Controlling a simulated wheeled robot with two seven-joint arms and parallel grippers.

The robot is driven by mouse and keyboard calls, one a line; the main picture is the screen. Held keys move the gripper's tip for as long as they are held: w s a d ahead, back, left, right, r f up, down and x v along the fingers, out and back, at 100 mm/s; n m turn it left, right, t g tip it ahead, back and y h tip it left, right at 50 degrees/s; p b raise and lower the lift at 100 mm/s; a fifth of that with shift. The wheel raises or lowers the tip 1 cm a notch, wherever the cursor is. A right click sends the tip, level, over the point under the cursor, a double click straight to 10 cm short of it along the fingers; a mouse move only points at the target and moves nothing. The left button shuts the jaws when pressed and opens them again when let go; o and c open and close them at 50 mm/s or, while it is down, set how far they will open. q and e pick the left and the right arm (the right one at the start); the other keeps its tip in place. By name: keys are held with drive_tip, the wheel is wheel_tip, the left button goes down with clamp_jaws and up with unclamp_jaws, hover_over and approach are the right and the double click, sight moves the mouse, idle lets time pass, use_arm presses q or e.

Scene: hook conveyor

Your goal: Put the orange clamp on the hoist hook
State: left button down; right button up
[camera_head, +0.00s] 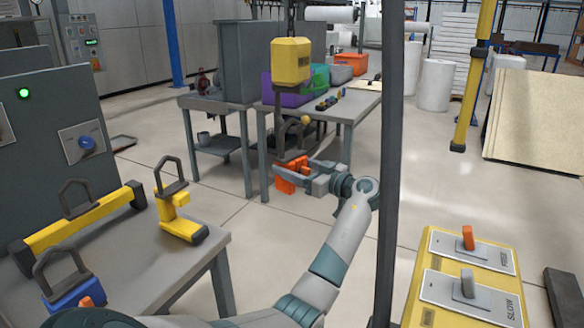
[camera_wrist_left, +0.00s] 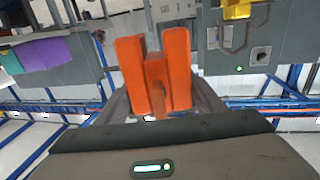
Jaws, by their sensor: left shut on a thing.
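My left gripper (camera_head: 308,172) is shut on the orange clamp (camera_head: 288,180) and holds it in the air, in front of the back table. The clamp's dark loop (camera_head: 291,140) stands up above its orange body. In the left wrist view the orange clamp (camera_wrist_left: 153,75) fills the space between the fingers. The yellow hoist block (camera_head: 291,61) hangs above, with a dark stem (camera_head: 278,100) running down beside the clamp's loop. The hook's tip is too small and dark to make out. I cannot tell whether loop and hook touch. My right gripper is not in view.
A left table (camera_head: 150,270) bears a long yellow clamp (camera_head: 75,226), a short yellow clamp (camera_head: 181,217) and a blue clamp (camera_head: 76,293). A dark post (camera_head: 391,150) stands right of my arm. A yellow switch box (camera_head: 430,316) is at lower right. Colored bins stand on the back table (camera_head: 352,104).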

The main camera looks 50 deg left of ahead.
use_arm(q)
drive_tip(key=shift+f+b, duration=0.3)
drive_tip(key=shift+b, duration=0.05)
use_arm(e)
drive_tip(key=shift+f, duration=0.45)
use_arm(q)
drive_tip(key=shift+c, duration=2)
unclamp_jaws()
drive_tip(key=shift+d, duration=0.1)
